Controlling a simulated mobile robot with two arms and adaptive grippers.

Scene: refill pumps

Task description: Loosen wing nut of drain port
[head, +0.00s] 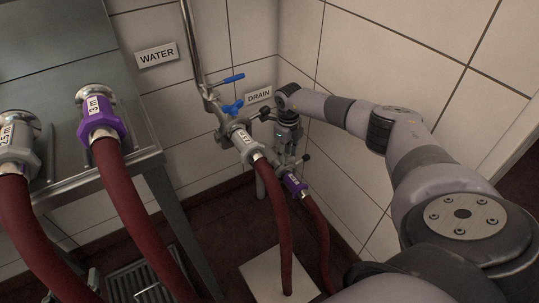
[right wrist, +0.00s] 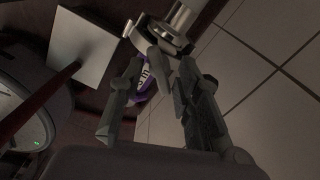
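The drain port fitting is low in the corner, under the DRAIN sign (head: 259,96), partly hidden behind my right gripper (head: 288,138). A purple hose coupling (head: 294,184) hangs from its lower end. A dark knob (head: 306,157) sticks out beside the fitting; I cannot tell if it is the wing nut. In the right wrist view, my right gripper (right wrist: 172,82) has its fingers apart, with a narrow gap and nothing visibly held. A metal clamp ring (right wrist: 160,36) and the purple coupling (right wrist: 148,80) lie just past the fingertips. My left gripper is out of view.
A water valve with blue handles (head: 232,107) and a grey coupling (head: 242,139) stands close left of my right gripper. A metal table (head: 140,165) with two hose couplings stands left. Tiled walls close the corner.

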